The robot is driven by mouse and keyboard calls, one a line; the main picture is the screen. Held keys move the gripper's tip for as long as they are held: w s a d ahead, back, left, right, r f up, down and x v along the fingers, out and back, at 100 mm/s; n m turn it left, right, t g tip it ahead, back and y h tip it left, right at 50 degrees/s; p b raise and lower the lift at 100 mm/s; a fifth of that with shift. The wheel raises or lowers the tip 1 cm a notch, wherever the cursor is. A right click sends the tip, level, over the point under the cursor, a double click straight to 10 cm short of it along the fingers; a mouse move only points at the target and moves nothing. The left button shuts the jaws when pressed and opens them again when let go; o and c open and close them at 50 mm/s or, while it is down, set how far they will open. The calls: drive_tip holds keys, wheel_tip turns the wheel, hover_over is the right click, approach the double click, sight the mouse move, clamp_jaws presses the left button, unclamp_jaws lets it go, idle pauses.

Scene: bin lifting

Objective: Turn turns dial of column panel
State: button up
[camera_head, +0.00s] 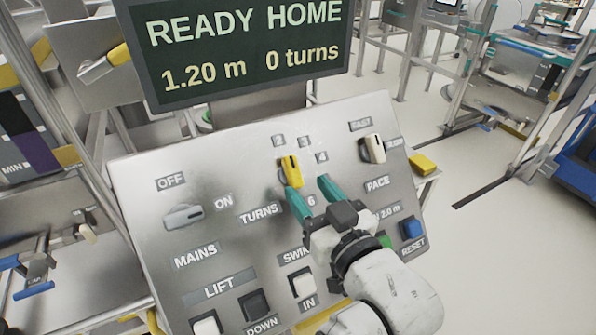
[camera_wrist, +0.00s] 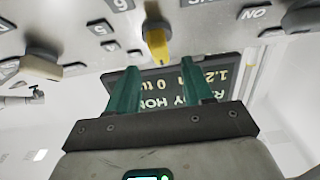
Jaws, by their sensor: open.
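The turns dial is a yellow knob (camera_head: 291,170) on the sloped metal column panel (camera_head: 140,215). It points up toward the labels 2 and 3, and the TURNS label sits to its lower left. My gripper (camera_head: 312,192) has green fingers and is open just below and to the right of the knob. In the wrist view the yellow knob (camera_wrist: 157,42) is beyond and between the two fingertips (camera_wrist: 156,78), and the fingers look apart from it. The screen (camera_head: 245,45) above the panel reads READY HOME, 1.20 m, 0 turns.
The panel also has a MAINS switch (camera_head: 184,215) at left, a PACE knob (camera_head: 372,148) at right, a blue RESET button (camera_head: 411,228), and LIFT and SWING buttons along the bottom. My arm covers part of the lower right. Open floor (camera_head: 400,130) lies to the right.

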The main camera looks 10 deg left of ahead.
sight(295, 174)
drive_tip(key=shift+p+x, duration=0.3)
drive_tip(key=shift+x, duration=2.3)
drive_tip(key=shift+c, duration=0.4)
clamp_jaws()
